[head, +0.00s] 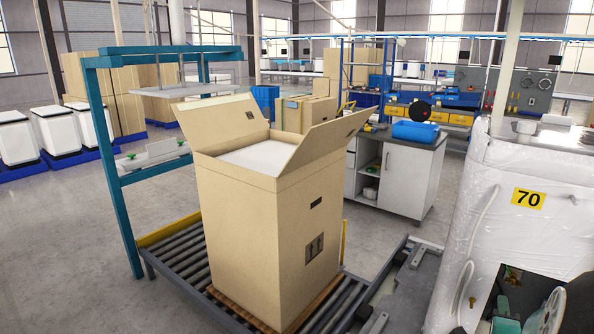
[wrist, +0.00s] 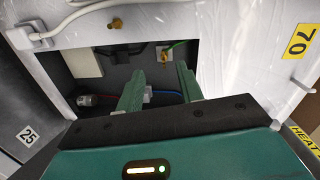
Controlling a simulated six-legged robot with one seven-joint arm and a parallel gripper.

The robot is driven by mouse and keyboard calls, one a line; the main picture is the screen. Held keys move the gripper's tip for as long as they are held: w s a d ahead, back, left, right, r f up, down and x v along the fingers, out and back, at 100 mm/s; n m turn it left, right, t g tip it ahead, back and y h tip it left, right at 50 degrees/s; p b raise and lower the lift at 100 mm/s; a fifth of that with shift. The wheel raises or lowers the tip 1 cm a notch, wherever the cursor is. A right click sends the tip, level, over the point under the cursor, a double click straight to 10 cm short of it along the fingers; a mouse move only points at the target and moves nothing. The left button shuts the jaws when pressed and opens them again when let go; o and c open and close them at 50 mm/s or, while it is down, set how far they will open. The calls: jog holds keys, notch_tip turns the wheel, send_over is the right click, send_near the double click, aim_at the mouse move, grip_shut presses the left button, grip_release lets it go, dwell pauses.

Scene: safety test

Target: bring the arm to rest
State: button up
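My gripper (wrist: 160,70) shows in the wrist view with its two green fingers apart. The fingers reach toward a dark rectangular opening (wrist: 105,75) in a white unit. A small grey part with a blue and a red wire shows between and behind the fingers; I cannot tell whether they touch it. In the head view the white wrapped unit (head: 535,165) with a yellow 70 label stands at the right. Green parts at its opening low in that view look like my gripper, partly cut off by the frame.
A white cable (wrist: 75,20) and a brass fitting (wrist: 117,22) sit above the opening. In the head view a large open carton (head: 265,235) stands on a roller conveyor (head: 180,270), beside a teal frame (head: 125,200). A grey-topped workbench (head: 400,175) stands behind.

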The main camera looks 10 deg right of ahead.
jog(key=w+a+r+n+g+y, duration=0.1)
jog(key=w+a+r+n+y, duration=0.25)
jog(key=a+n, duration=0.55)
jog(key=w+a+r+n+g+y, duration=0.15)
jog(key=a+n+y, duration=0.25)
jog(key=a, duration=0.8)
jog(key=s+a+r+n+g+y, duration=0.1)
jog(key=s+a+n+g+y, duration=0.1)
jog(key=s+a+n, duration=0.4)
jog(key=s+a+r+n+g+y, duration=0.2)
jog(key=s+a+n, duration=0.4)
jog(key=a, duration=0.5)
jog(key=shift+d+g, duration=0.15)
jog(key=shift+g, duration=0.1)
